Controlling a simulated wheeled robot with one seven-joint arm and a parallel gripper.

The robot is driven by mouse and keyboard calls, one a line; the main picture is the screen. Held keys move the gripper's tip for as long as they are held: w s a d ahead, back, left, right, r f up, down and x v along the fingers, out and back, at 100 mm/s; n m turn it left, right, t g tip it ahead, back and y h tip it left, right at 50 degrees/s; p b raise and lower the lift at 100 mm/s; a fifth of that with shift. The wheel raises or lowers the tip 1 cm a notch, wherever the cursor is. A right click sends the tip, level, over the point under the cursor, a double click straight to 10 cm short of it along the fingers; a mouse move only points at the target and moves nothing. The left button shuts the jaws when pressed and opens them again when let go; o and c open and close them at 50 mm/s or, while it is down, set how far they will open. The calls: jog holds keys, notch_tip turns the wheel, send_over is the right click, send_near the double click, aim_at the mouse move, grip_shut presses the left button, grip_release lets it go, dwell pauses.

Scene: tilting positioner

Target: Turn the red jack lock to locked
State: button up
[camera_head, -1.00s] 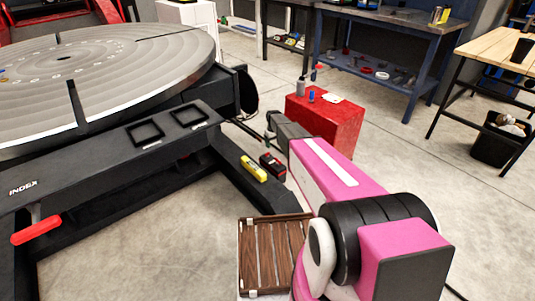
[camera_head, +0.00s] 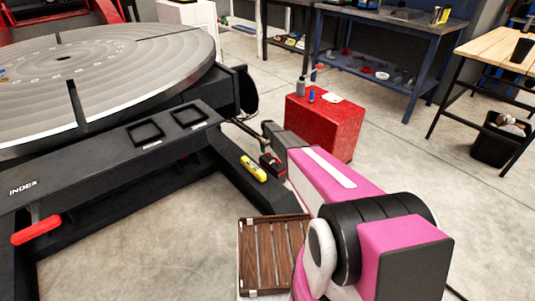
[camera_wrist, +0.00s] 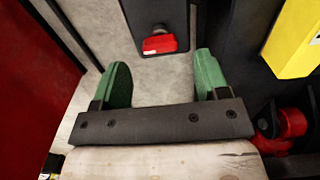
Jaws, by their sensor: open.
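A red block-like handle (camera_wrist: 160,43) sits at the low end of a dark upright bar in the wrist view; I take it to be the jack lock, but cannot read its position. My gripper (camera_wrist: 163,78) is open, with green fingertips. The red handle is ahead of the gap between them, apart from both, and the gap is empty. In the head view my gripper (camera_head: 270,143) is low beside the positioner's black frame leg, partly hidden by my wrist. A small black-and-red part (camera_head: 272,166) shows just below it.
A yellow item (camera_head: 253,168) lies on the black frame leg and shows at the wrist view's upper right (camera_wrist: 294,38). A red cabinet (camera_head: 330,122) stands behind my arm. A red lever (camera_head: 36,230) hangs under the INDEX label.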

aim_at(268, 153)
jog(key=shift+f, duration=1.9)
jog(key=c, duration=0.9)
